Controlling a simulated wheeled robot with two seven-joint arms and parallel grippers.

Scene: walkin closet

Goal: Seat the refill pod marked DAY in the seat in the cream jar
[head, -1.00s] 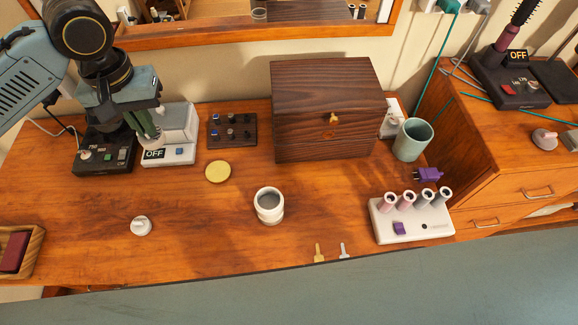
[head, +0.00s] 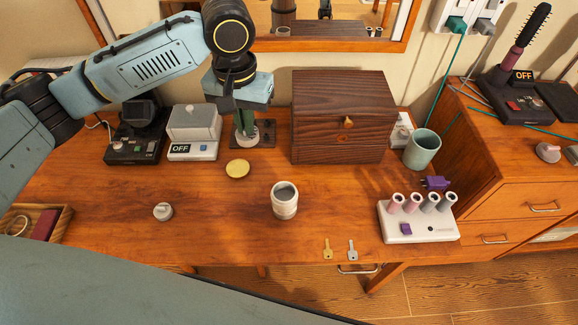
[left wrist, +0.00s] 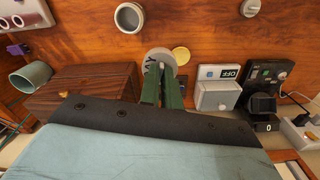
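The cream jar (head: 284,203) is white and round and stands upright on the wooden counter with its grey inside open to view. It also shows at the top of the left wrist view (left wrist: 129,18). My left gripper (head: 244,130) is over the small dark tray, behind and left of the jar. In the left wrist view its two green fingers are close together on a pale round pod (left wrist: 158,58). Dark letters on the pod, partly covered by the fingers, end in "AY". In the head view I cannot make out the pod clearly. My right gripper is out of view.
A yellow disc (head: 238,169) lies between the tray (head: 267,128) and the jar. A dark wooden box (head: 340,118) stands behind the jar. A white stand with several tubes (head: 418,228) is right; two keys (head: 340,250) lie near the front edge. Counter left of the jar is mostly clear.

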